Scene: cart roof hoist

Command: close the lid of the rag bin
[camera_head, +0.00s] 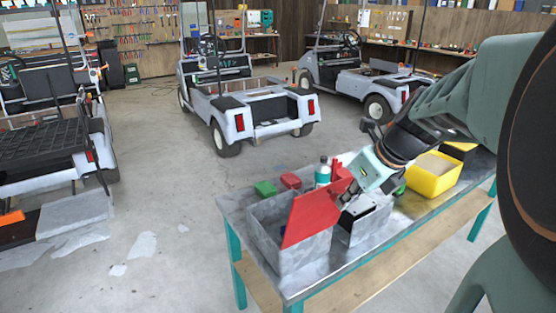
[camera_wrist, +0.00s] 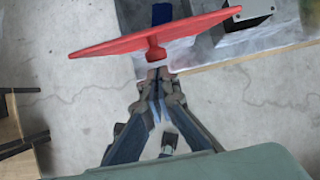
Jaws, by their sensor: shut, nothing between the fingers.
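The rag bin (camera_head: 268,232) is a grey box at the left end of the workbench. Its red lid (camera_head: 312,212) stands up, tilted, so the bin is open. In the wrist view the lid (camera_wrist: 130,40) shows nearly edge-on, with a red knob (camera_wrist: 156,52) pointing toward my fingertips. My gripper (camera_head: 345,196) is shut and empty, at the right side of the raised lid. The lid hides part of the bin's inside.
A second grey box (camera_head: 362,228) with a dark opening stands right beside the bin. A yellow bin (camera_head: 432,178), a teal-and-white bottle (camera_head: 322,174), a green block (camera_head: 265,188) and a red block (camera_head: 291,181) are on the workbench (camera_head: 330,262). Golf carts stand behind on open floor.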

